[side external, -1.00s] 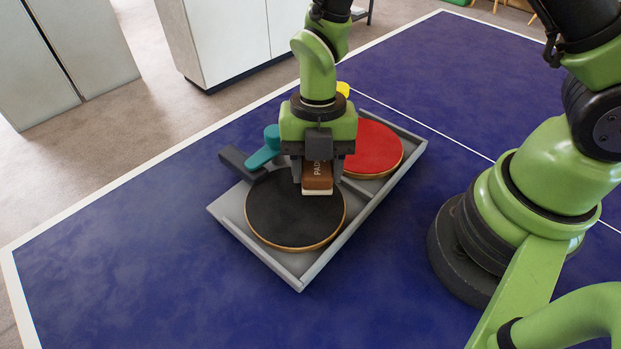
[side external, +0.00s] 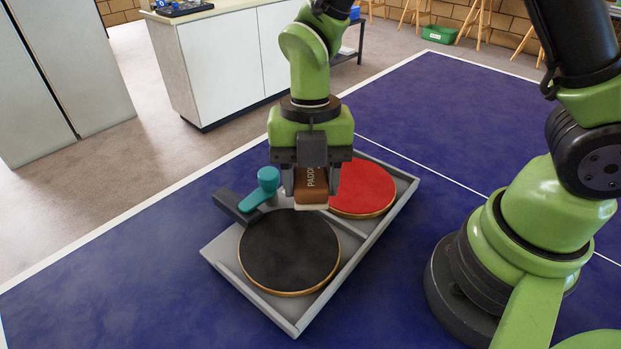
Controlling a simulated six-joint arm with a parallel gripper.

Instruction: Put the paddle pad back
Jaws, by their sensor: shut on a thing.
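The paddle pad (side external: 311,185) is a brown block with a pale underside and lettering that begins "PADD". My gripper (side external: 311,188) is shut on it, with a finger at each side. The pad appears held above the grey tray (side external: 345,262), over the area between the two paddles. The black paddle face (side external: 289,252) lies in the near part of the tray. The red paddle face (side external: 365,188) lies in the far part, partly hidden by my gripper and the pad.
A teal lever-like piece (side external: 264,190) and a dark grey bar (side external: 236,208) stand at the tray's left edge. The blue table (side external: 110,290) is clear around the tray. A white cabinet (side external: 222,60) stands beyond the table, and a green bin (side external: 439,34) is on the floor behind.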

